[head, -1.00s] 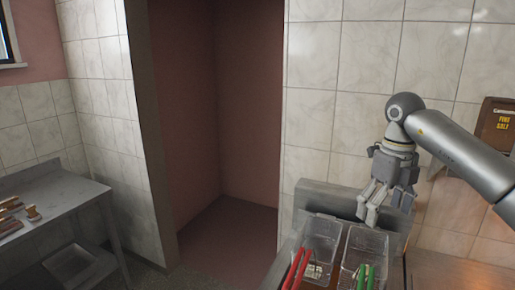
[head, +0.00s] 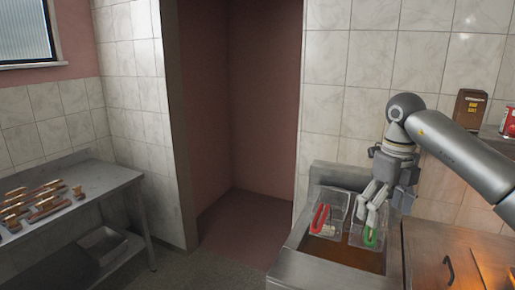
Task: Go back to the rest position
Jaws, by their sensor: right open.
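My right gripper (head: 369,211) comes in from the right in the head view. It points down and is open, with nothing seen between its fingers. It hangs over or in front of the right clear container, and its fingers hide part of it. Red tongs (head: 320,219) rest in the left clear container (head: 334,199). Green-handled tongs (head: 370,237) rest in the right container, just below my fingertips; I cannot tell whether the fingers touch them. My left gripper is not in view.
The containers stand on a metal counter (head: 290,269) at a tiled wall. A brown box (head: 470,108) and a red can (head: 508,124) are at the right. A steel table (head: 105,190) at the left holds several wooden-handled items (head: 40,203). A doorway recess (head: 260,110) opens between them.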

